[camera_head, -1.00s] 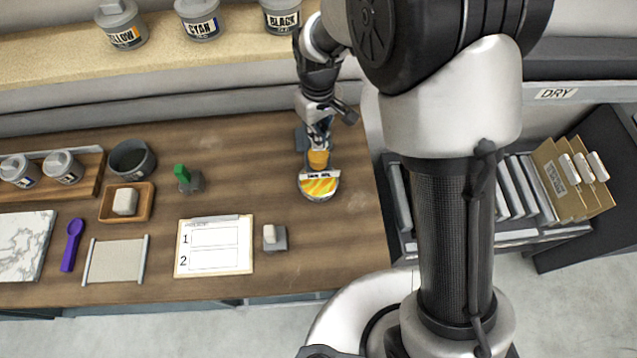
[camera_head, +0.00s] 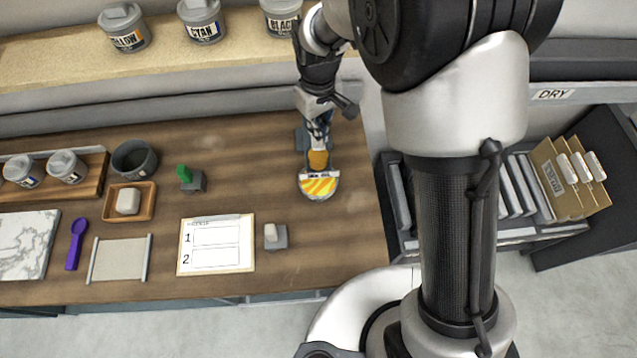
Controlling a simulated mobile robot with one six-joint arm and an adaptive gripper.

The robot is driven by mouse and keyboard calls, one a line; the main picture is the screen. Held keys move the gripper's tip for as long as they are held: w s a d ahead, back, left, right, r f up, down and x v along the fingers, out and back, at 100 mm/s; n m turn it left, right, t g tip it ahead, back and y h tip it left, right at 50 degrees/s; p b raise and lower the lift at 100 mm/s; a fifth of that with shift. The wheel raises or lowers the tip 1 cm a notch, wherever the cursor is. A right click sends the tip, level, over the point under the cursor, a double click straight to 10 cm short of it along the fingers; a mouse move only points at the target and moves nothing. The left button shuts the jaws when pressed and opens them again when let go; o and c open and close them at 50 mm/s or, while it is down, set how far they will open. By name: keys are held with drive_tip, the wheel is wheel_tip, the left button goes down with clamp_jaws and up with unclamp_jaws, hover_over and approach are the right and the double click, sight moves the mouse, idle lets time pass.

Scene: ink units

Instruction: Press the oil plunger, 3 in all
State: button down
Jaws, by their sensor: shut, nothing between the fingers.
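The oil dispenser stands at the right of the wooden bench, with an amber body (camera_head: 318,160) and a rounded front plate (camera_head: 319,186) striped yellow and orange with a small label. My gripper (camera_head: 318,140) is shut and empty. It points down at the top of the dispenser, with its fingertips at or just above the plunger. The plunger is mostly hidden behind the fingers, so I cannot tell whether they touch it or how far down it is.
A grey block with a pale top (camera_head: 274,236), a numbered clipboard (camera_head: 217,244) and a green-handled stamp (camera_head: 187,178) lie to the left. Ink jars (camera_head: 202,20) stand on the back shelf. A folder rack (camera_head: 515,190) is at the right. The bench in front of the dispenser is clear.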

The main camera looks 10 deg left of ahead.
drive_tip(key=shift+f, duration=0.15)
drive_tip(key=shift+f+b, duration=1.1)
drive_tip(key=shift+f, duration=0.35)
drive_tip(key=shift+r, duration=0.1)
drive_tip(key=shift+r+p, duration=1.05)
drive_tip(key=shift+r, duration=0.45)
drive_tip(key=shift+f, duration=0.2)
drive_tip(key=shift+f+b, duration=1.15)
drive_tip(key=shift+f, duration=0.3)
drive_tip(key=shift+r, duration=0.2)
drive_tip(key=shift+r+p, duration=1.1)
drive_tip(key=shift+r, duration=0.35)
